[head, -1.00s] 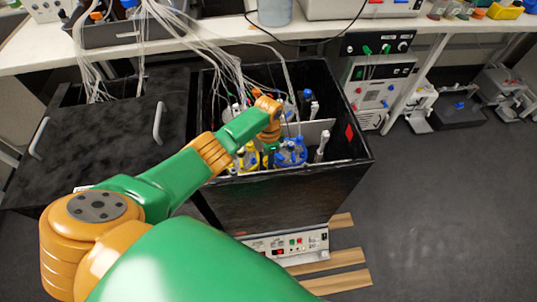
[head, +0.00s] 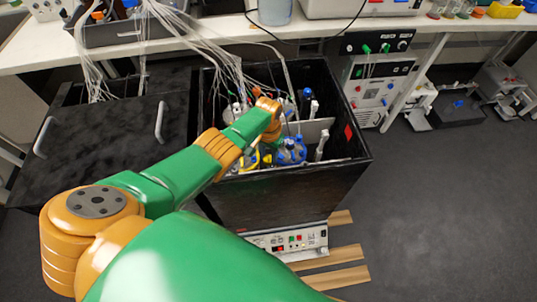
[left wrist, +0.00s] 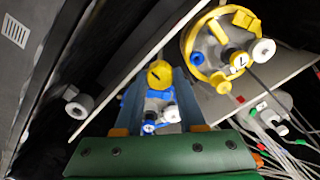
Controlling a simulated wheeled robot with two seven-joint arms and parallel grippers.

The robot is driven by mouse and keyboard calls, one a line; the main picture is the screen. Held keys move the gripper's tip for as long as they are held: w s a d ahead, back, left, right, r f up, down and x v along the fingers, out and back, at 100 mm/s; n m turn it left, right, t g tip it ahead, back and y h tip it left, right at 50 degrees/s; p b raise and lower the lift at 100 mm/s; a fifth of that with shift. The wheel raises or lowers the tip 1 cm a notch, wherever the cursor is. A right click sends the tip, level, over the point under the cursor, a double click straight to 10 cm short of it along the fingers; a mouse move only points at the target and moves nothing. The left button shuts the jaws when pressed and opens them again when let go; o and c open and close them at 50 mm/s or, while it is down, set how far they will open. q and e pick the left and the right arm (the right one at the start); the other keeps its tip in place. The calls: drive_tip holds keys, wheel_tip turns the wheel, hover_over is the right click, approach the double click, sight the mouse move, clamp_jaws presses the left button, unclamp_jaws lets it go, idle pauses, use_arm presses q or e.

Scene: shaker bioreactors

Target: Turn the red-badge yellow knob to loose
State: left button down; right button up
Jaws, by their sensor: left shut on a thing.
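My left gripper (left wrist: 160,80) reaches down into the open black box (head: 285,192). In the left wrist view its two grey-blue fingers are shut on a yellow knob (left wrist: 160,72) between their tips. A blue-and-white capped vessel (left wrist: 158,112) shows just below, between the fingers. In the head view my left wrist covers most of the knob, and the fingertips are hard to make out. I cannot see a red badge on the knob or tell its turned position. A red diamond (head: 348,132) marks the box's right inner wall. My right gripper is not in view.
A yellow-topped vessel (left wrist: 222,45) stands close by in the box. Blue-capped vessels (head: 290,150) and white tubes (head: 215,50) crowd the box around my wrist. A black lid (head: 100,150) with handles lies to the left. The floor (head: 440,200) at right is clear.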

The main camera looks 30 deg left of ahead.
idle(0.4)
use_arm(q)
drive_tip(key=c, duration=0.5)
unclamp_jaws()
drive_tip(key=shift+r, duration=0.1)
wheel_tip(320, 180, up, 6)
drive_tip(key=p, duration=0.4)
drive_tip(key=shift+r, duration=0.1)
drive_tip(key=shift+s+r, duration=0.1)
drive_tip(key=shift+r, duration=0.35)
drive_tip(key=shift+f, duration=0.1)
